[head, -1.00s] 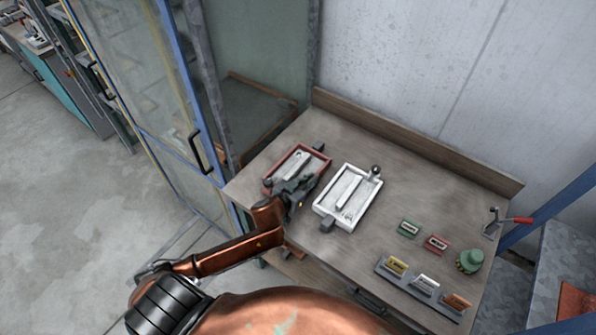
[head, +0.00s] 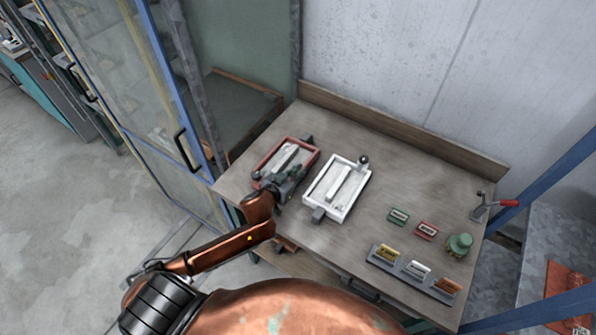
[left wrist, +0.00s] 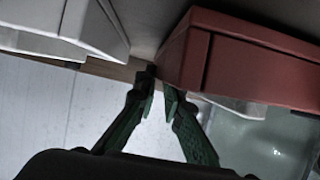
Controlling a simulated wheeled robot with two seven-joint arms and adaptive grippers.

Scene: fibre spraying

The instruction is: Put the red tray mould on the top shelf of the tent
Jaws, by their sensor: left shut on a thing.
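The red tray mould (head: 262,160), with a pale slab inside, lies at the left of the bench beside a white tray mould. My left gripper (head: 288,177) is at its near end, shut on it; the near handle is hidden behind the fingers. In the left wrist view the fingers (left wrist: 158,82) are close together beside the mould's red wall (left wrist: 255,65). I cannot tell whether the mould is clear of the bench. A blue-framed glazed enclosure (head: 120,75) stands at the left, perhaps the tent; its top shelf is not clear to see. My right gripper is out of view.
The white tray mould (head: 318,207) lies close on the right of the red one. Green and red labelled blocks, a row of coloured tags (head: 415,277) and a green pot (head: 459,246) stand at the bench's right. A raised board (head: 400,133) edges the back. Floor (head: 60,190) is free at left.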

